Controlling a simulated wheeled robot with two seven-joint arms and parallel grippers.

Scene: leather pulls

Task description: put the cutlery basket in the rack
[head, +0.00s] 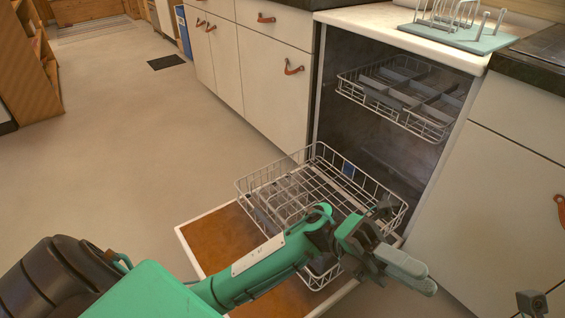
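The lower rack (258,180), a white wire rack, is pulled out over the open dishwasher door (222,238). My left gripper (421,279) is over the right front part of the rack and door, its grey fingers pointing to the lower right. The fingers look close together with no object visible between them, but their gap is unclear. My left arm hides the front of the rack. I cannot make out a cutlery basket. A small dark part at the bottom right edge may belong to my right gripper (531,303); its fingers cannot be read.
The upper rack (397,92) with grey inserts sits inside the dishwasher. A wire dish holder on a teal mat (462,37) stands on the counter above. Cabinets with leather pulls flank the dishwasher. The floor (130,150) to the left is open, with a dark mat (166,62) farther back.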

